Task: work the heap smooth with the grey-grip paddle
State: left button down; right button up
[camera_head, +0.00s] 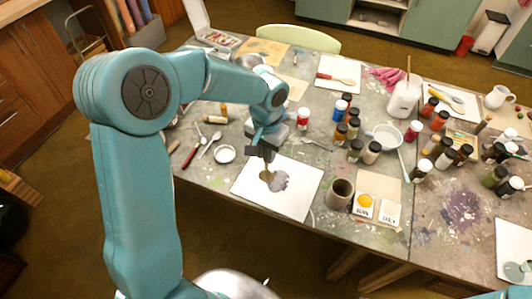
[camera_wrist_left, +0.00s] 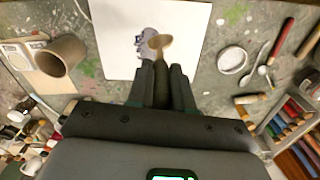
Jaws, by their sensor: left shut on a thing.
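The white sheet (camera_head: 300,205) lies near the front edge of the table. On it is a blotchy grey-purple heap (camera_head: 279,181), also in the left wrist view (camera_wrist_left: 147,36). My left gripper (camera_head: 264,156) is above the sheet, shut on the paddle, whose grip is mostly hidden between the fingers. Its tan rounded head (camera_head: 266,175) points down at the heap's left side; in the left wrist view the head (camera_wrist_left: 160,42) overlaps the heap's edge. I cannot tell whether it touches. My left gripper's fingers (camera_wrist_left: 166,75) also show there. My right gripper is not in view.
A brown-grey cup (camera_head: 340,193) and a card with yellow and white pans (camera_head: 376,198) stand right of the sheet. A small white dish (camera_head: 225,154) and a red-handled tool (camera_head: 191,153) lie left. Several pigment jars crowd the right. The sheet's front is clear.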

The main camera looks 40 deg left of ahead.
pick_arm(q)
jog(key=r+p, duration=0.1)
jog(key=r, duration=0.2)
jog(key=shift+s+d+p, duration=0.1)
jog(key=shift+s+p, duration=0.1)
jog(key=shift+p, duration=0.15)
jog(key=shift+w+r, duration=0.1)
jog(key=shift+r, duration=0.2)
jog(key=c, duration=1.8)
grip_release()
jog(key=shift+c, duration=0.2)
